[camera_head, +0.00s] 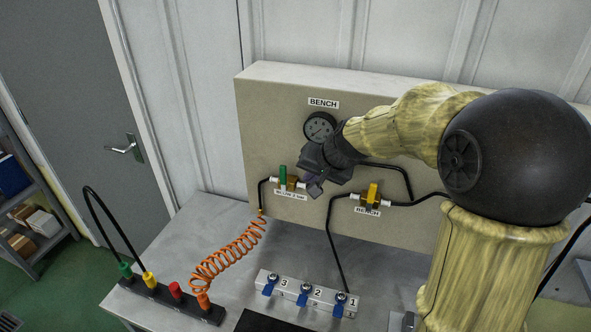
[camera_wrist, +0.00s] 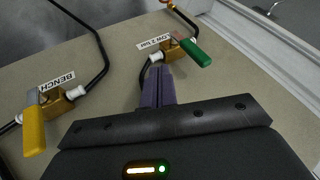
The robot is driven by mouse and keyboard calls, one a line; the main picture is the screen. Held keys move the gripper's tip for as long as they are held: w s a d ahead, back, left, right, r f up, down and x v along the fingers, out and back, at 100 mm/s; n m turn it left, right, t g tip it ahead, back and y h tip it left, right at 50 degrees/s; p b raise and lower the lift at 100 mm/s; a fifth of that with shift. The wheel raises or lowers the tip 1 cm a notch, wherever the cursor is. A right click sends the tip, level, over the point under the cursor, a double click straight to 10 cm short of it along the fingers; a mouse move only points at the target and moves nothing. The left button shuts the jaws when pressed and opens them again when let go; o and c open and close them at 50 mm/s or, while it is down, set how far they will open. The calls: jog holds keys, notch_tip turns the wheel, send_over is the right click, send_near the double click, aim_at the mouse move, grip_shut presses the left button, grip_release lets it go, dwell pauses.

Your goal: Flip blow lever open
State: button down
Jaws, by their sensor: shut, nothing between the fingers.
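The blow valve (camera_head: 292,184) is a brass body on the beige panel. Its green lever (camera_head: 283,172) stands up, across the line of the pipe. In the wrist view the green lever (camera_wrist: 196,53) points to the lower right from the brass body (camera_wrist: 170,48). My gripper (camera_head: 315,187) is just right of the valve in the head view, with nothing held. In the wrist view its purple fingers (camera_wrist: 158,78) are together, tips close to the valve's white fitting and left of the lever. I cannot tell whether they touch the fitting.
A yellow-levered bench valve (camera_head: 371,194) is to the right on the panel. A round gauge (camera_head: 319,127) is above my gripper. Black hoses run between them. Below are an orange coiled hose (camera_head: 226,257) and a block with blue taps (camera_head: 306,294) on the grey table.

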aim_at(283, 175)
jog(key=shift+w+a+f+p, duration=0.1)
jog(key=shift+w+a+p, duration=0.3)
jog(key=shift+a, duration=0.2)
jog(key=shift+w+a+f+p, duration=0.1)
jog(key=shift+w+a+p, duration=0.15)
jog(key=shift+a+p, duration=0.3)
jog(key=shift+w+a+f+p, duration=0.1)
jog(key=shift+w+a+p, duration=0.25)
jog(key=shift+a, duration=0.35)
jog(key=shift+w+d+r+p, duration=0.15)
jog(key=shift+w+p, duration=0.1)
jog(key=shift+p, duration=0.15)
